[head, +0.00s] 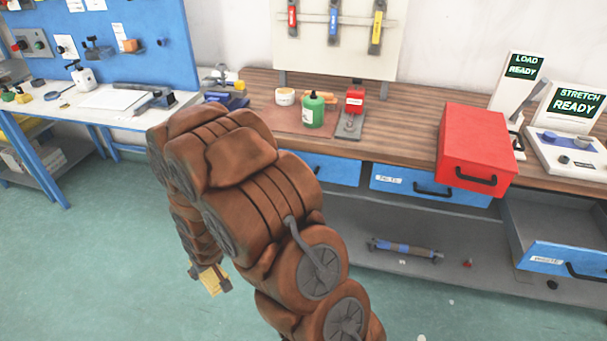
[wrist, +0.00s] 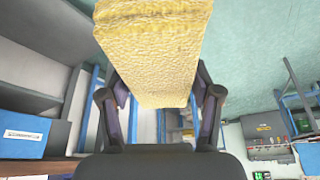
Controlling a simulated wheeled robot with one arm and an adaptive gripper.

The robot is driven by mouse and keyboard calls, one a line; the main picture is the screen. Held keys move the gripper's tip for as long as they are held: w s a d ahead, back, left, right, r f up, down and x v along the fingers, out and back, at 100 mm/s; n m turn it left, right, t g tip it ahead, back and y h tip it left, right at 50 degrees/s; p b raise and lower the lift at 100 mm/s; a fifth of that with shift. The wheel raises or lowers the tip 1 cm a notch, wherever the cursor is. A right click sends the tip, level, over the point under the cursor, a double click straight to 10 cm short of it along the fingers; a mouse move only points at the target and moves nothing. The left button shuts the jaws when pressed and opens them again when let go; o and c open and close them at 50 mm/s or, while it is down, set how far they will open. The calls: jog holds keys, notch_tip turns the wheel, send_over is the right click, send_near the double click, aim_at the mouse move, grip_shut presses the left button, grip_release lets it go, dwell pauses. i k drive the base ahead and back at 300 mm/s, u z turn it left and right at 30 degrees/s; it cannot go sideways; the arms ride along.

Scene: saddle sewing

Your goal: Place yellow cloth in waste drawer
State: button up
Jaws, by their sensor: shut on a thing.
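My gripper (head: 209,278) is shut on the yellow cloth (head: 214,284), held low over the green floor at the left of my arm. In the wrist view the cloth (wrist: 152,45) is a thick, textured yellow block between the two fingers of my gripper (wrist: 158,92). An open blue drawer (head: 566,256) with a black handle sits under the bench at the far right. Its small label seems to read waste, and its grey inside looks empty. The cloth is well apart from this drawer.
A red box (head: 476,150) with a black handle stands on the wooden bench (head: 415,120), overhanging its front edge. Two blue drawers (head: 425,186) beneath look shut. A grey lower shelf (head: 460,270) holds a blue-banded roller. The green floor (head: 90,260) at left is clear.

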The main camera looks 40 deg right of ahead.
aim_at(555, 229)
jog(key=u, duration=0.9)
jog(key=k, duration=2.35)
jog(key=z, duration=1.6)
